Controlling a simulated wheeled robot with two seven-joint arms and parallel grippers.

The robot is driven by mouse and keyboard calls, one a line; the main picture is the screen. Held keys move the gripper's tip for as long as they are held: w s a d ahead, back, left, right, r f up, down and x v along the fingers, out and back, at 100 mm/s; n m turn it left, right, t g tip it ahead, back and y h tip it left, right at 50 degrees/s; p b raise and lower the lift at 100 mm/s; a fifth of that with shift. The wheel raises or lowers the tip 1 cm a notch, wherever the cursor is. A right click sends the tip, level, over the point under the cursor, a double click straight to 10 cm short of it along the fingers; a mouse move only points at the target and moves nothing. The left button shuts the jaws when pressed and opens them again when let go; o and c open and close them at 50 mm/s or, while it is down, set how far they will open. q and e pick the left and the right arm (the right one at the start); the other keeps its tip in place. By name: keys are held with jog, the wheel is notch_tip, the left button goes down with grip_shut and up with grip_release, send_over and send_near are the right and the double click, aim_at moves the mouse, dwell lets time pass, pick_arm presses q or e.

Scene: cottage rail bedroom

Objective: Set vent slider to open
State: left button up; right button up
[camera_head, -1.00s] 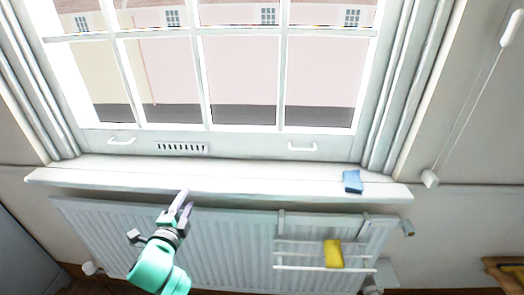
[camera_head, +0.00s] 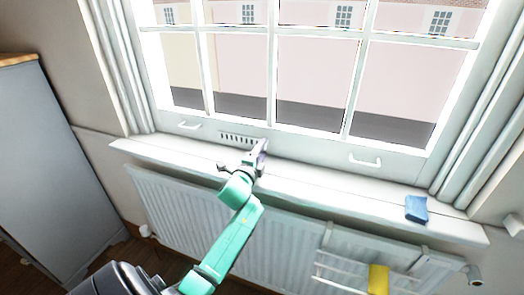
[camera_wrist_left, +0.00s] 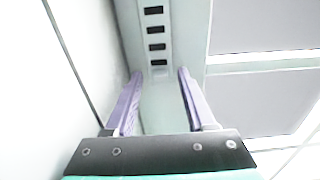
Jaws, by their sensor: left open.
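The vent (camera_head: 239,139) is a slotted strip in the bottom rail of the window, above the sill. In the left wrist view the vent (camera_wrist_left: 156,37) shows several dark slots in a row, running down to between the fingertips. My left gripper (camera_head: 262,148) is at the right end of the vent, just in front of the window rail. In the left wrist view the left gripper (camera_wrist_left: 160,75) is open with nothing clearly between its purple fingers. I cannot make out the slider knob, and the gripper hides the vent's right end. My right gripper is not in view.
The sill (camera_head: 330,190) runs below the window, with a blue sponge (camera_head: 416,209) at its right. Two white sash handles (camera_head: 365,161) flank the vent. A radiator (camera_head: 200,205) stands below, with a rack holding a yellow sponge (camera_head: 378,280). A grey cabinet (camera_head: 50,160) is at left.

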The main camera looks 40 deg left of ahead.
pick_arm(q)
jog(key=shift+c, duration=0.3)
grip_shut()
